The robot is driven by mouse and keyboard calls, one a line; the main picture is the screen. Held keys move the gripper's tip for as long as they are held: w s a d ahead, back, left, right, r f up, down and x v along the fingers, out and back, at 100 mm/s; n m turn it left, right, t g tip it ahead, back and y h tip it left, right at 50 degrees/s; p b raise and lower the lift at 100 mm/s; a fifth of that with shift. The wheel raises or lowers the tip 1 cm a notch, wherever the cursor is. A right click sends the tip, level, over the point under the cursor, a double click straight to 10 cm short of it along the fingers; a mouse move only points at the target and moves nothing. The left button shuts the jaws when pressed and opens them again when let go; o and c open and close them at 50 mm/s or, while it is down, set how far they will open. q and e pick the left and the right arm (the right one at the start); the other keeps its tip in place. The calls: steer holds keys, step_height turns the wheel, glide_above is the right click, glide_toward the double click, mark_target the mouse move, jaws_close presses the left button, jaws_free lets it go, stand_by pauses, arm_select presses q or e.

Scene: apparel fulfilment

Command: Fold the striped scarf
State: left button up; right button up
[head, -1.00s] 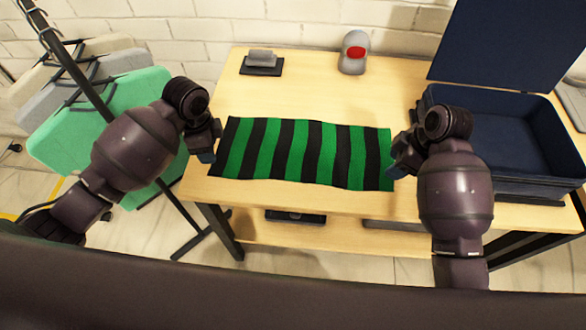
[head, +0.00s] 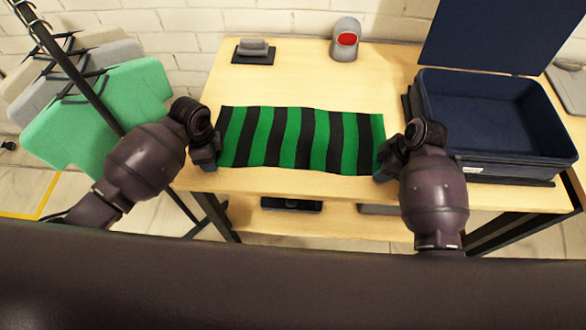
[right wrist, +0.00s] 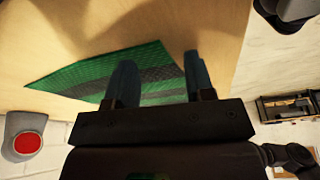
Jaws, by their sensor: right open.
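The green and black striped scarf (head: 300,141) lies spread flat on the wooden table in the head view. It also shows in the right wrist view (right wrist: 80,75), beyond and between the fingers. My right gripper (head: 382,172) is at the scarf's right end, near its front corner. In the right wrist view the right gripper's (right wrist: 157,82) two blue-grey fingers are apart, with part of the scarf showing between them. I cannot tell whether they touch it. My left gripper (head: 208,163) is at the scarf's left end; its fingers are too hidden to tell their opening.
An open dark blue box (head: 500,168) stands on the table at the right. A grey device with a red spot (head: 345,42) and a small dark scale-like stand (head: 253,53) are at the back. A rack with hanging garments (head: 105,110) is left. The table behind the scarf is clear.

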arm_select(q)
steer(key=shift+f, duration=0.15)
arm_select(e)
steer(key=shift+f, duration=0.1)
stand_by(0.3)
arm_select(q)
jaws_close()
arm_select(e)
jaws_close()
stand_by(0.3)
